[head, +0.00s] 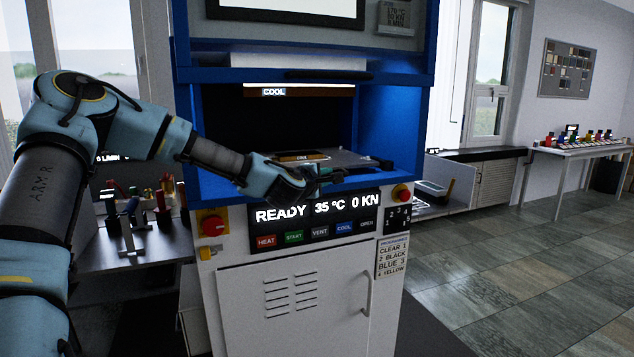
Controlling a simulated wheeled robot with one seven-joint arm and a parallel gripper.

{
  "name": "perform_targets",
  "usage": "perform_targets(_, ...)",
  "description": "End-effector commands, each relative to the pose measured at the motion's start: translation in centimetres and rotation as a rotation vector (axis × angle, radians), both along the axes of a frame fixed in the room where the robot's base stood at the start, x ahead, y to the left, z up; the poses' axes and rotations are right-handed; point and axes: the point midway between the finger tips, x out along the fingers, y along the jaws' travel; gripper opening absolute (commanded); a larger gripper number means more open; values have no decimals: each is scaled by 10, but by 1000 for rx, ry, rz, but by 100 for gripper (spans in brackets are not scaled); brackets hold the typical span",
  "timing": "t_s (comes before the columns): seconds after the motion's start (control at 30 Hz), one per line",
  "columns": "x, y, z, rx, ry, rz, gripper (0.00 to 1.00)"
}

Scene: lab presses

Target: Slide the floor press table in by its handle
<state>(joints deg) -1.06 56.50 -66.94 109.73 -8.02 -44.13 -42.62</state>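The floor press (290,240) is a blue and white cabinet in the middle of the head view. Its grey press table (352,157) shows in the lit blue opening, with a flat plate (300,156) marked with a small label on it. A dark end piece, seemingly part of the table's handle (386,165), shows at the table's right front. My gripper (336,174) is at the table's front edge, just above the display. My gripper and wrist hide much of that edge. The fingers are small and dark, so I cannot tell whether they hold the handle.
The display (315,207) reads READY, 35 °C, 0 KN. A dark bar (328,75) crosses above the opening. A bench with tools (130,235) stands left. The tiled floor (500,270) at right is open.

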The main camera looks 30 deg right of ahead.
Motion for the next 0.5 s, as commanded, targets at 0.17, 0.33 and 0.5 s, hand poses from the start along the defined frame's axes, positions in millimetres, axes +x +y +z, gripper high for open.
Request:
perform_targets(0.17, 22, -12, -1, -3, -1, 5, 0)
perform_targets(0.33, 40, -13, -1, -2, -1, 4, 0)
perform_targets(0.5, 45, -14, 0, -1, 0, 2, 0)
